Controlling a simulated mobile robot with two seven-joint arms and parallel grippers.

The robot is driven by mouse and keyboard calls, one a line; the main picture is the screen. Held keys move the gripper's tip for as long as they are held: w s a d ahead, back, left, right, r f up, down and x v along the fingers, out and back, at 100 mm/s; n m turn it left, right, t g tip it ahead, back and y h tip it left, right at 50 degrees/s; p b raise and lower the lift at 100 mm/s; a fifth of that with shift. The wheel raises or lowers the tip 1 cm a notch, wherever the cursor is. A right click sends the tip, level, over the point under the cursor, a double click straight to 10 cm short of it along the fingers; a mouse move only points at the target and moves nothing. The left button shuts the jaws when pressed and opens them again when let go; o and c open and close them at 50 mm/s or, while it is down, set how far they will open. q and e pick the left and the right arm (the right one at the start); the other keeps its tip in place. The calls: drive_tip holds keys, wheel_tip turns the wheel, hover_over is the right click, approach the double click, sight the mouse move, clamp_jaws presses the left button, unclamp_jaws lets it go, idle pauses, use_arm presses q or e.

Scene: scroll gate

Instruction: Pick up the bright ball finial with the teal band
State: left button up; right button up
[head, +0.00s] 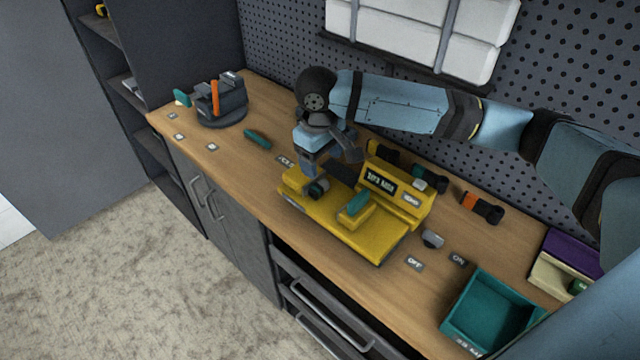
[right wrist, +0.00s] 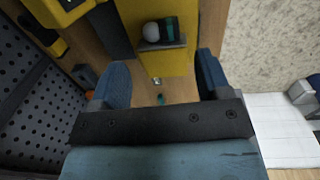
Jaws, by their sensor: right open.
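The bright ball finial (right wrist: 151,31) shows as a pale ball with a teal band (right wrist: 170,29) beside it in the right wrist view. It lies on a small grey holder (right wrist: 161,45) on the yellow fixture (right wrist: 175,68). In the head view the yellow fixture (head: 340,236) stands on the bench, and a small grey rounded part (head: 318,188) shows at its left end, below my right gripper (head: 325,170). My right gripper also shows in the right wrist view (right wrist: 162,78). Its fingers are apart with nothing between them, and the finial is beyond the fingertips. My left gripper is not in view.
A teal-topped yellow block (head: 356,207) and a raised sign block (head: 396,195) sit on the fixture. A grey knob (head: 432,239), a dark cylinder with an orange band (head: 482,207) and a teal bin (head: 490,312) are to the right. A dark round stand (head: 221,105) is at left.

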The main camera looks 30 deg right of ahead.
sight(323, 187)
drive_tip(key=f, duration=1)
drive_tip(key=shift+w+d, duration=0.3)
drive_tip(key=shift+d, duration=0.05)
drive_tip(key=shift+r, duration=0.1)
drive_tip(key=c, duration=0.8)
